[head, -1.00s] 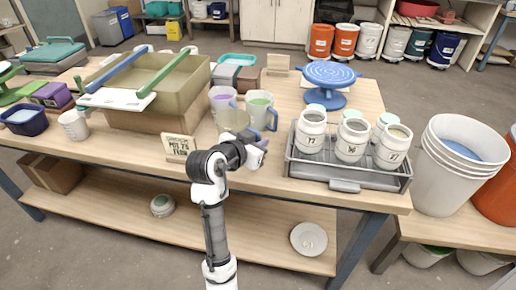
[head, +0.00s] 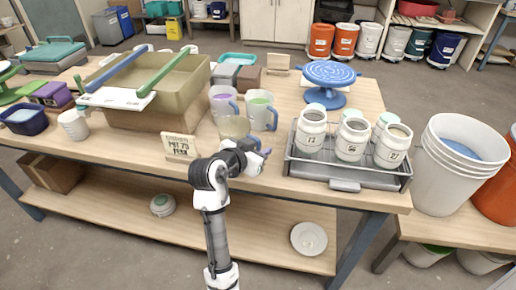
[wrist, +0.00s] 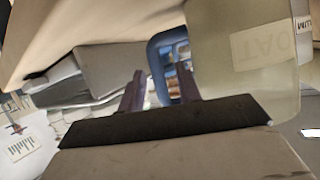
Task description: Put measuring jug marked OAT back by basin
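The measuring jug marked OAT (head: 234,127) is a see-through tan jug near the table's front edge, right of the olive basin (head: 150,108). In the wrist view the jug (wrist: 240,85) fills the right side, its OAT label reading reversed. Its blue handle (wrist: 157,62) shows beyond and between my two dark fingers. My gripper (wrist: 160,92) looks open, with a gap between its fingers at the handle; contact is not clear. In the head view my gripper (head: 258,158) is at the jug's lower right, and the jug's lower part is partly hidden by my wrist.
Two other jugs, one with purple (head: 222,99) and one with green contents (head: 261,110), stand just behind. A small sign (head: 181,147) stands to the left. A wire tray (head: 290,165) with several white jars and a blue turntable (head: 330,75) are to the right.

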